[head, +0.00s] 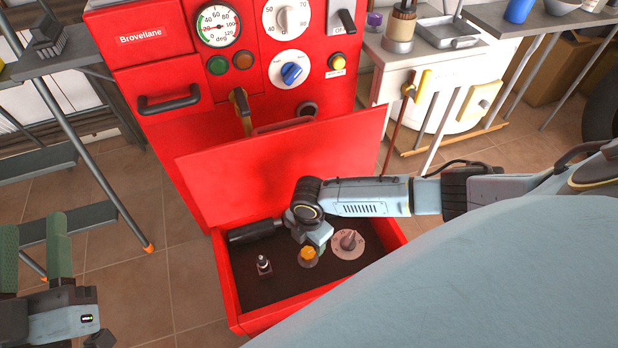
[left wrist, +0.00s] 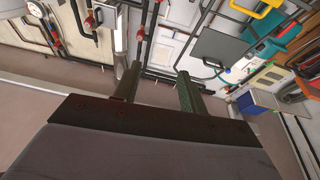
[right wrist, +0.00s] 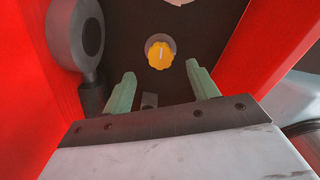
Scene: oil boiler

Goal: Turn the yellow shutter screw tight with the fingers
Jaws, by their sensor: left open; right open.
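The yellow shutter screw (head: 308,254) is a small ridged knob on the dark floor of the open red drawer of the boiler. In the right wrist view the screw (right wrist: 160,55) shows a pale mark on its top and lies ahead of the fingertips, between their lines. My right gripper (head: 318,240) reaches into the drawer just beside and above the screw; its green fingers (right wrist: 162,80) are open and empty, apart from the screw. My left gripper (head: 38,245) is open and empty at the far left, away from the boiler; its fingers (left wrist: 157,75) point at a wall of pipes.
A raised red panel (head: 240,175) stands behind the drawer. A stepladder (head: 110,190) stands left.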

